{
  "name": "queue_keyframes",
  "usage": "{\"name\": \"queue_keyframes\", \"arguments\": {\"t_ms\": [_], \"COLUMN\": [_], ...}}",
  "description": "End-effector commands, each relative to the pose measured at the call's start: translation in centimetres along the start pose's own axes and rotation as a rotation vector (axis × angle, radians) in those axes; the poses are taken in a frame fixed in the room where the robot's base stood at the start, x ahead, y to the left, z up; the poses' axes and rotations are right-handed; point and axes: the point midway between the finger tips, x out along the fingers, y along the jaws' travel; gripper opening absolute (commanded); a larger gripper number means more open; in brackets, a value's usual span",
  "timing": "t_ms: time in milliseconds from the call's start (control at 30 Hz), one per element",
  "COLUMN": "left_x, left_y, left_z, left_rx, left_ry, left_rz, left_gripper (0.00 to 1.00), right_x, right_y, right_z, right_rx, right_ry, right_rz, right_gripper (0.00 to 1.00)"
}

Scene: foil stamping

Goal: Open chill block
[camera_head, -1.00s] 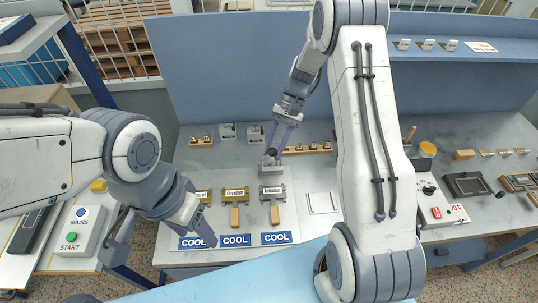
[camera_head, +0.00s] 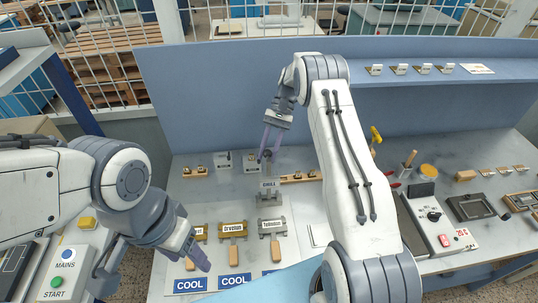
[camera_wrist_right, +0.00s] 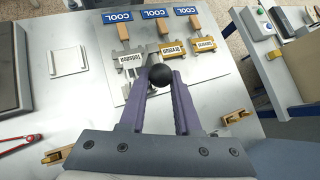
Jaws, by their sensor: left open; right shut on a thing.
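The chill block (camera_head: 268,203) is a small grey block on the pale bench, behind the labelled stamping pieces. A light plate marked CHILL (camera_head: 268,184) stands up over it, raised and facing the camera. My right gripper (camera_head: 267,152) is shut on the black ball knob (camera_wrist_right: 161,76) above that plate; the knob shows between its purple fingers in the wrist view. The knob's stem is largely hidden. My left gripper (camera_head: 198,258) is open and empty, low over the front left of the bench, near a gold piece.
Gold piece (camera_head: 233,229) and silver piece (camera_head: 270,226) have wooden handles, with blue COOL signs (camera_head: 234,281) in front. Small wooden holders (camera_head: 195,170) stand at the back left. A heater box with a red switch (camera_head: 444,240) stands right. A blue panel (camera_head: 230,100) rises behind.

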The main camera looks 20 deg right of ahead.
Motion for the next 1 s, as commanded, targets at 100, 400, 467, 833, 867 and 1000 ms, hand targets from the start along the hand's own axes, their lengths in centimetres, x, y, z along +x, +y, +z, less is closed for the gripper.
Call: {"name": "queue_keyframes", "arguments": {"t_ms": [100, 400, 467, 833, 867, 1000], "left_x": [0.15, 0.15, 0.15, 0.12, 0.12, 0.28], "left_y": [-0.01, -0.01, -0.01, -0.01, -0.01, -0.02], "left_z": [0.01, 0.01, 0.01, 0.00, 0.00, 0.01], "left_rx": [0.000, 0.000, 0.000, 0.000, 0.000, 0.000], "left_ry": [0.000, 0.000, 0.000, 0.000, 0.000, 0.000], "left_rz": [0.000, 0.000, 0.000, 0.000, 0.000, 0.000], "left_gripper": [0.61, 0.61, 0.61, 0.61, 0.61, 0.61], "right_x": [0.20, 0.11, 0.11, -0.06, -0.07, -0.25], "right_y": [-0.37, -0.46, -0.46, -0.17, -0.15, -0.14], "right_z": [-0.40, -0.41, -0.40, -0.34, -0.33, -0.40], "right_rx": [-0.003, -0.005, -0.005, -0.002, -0.002, -0.002], "right_ry": [0.003, 0.004, 0.003, 0.003, 0.003, 0.003], "right_rz": [-0.003, -0.003, -0.003, -0.002, -0.002, -0.001], "right_gripper": [0.00, 0.00, 0.00, 0.65, 0.65, 0.65]}}
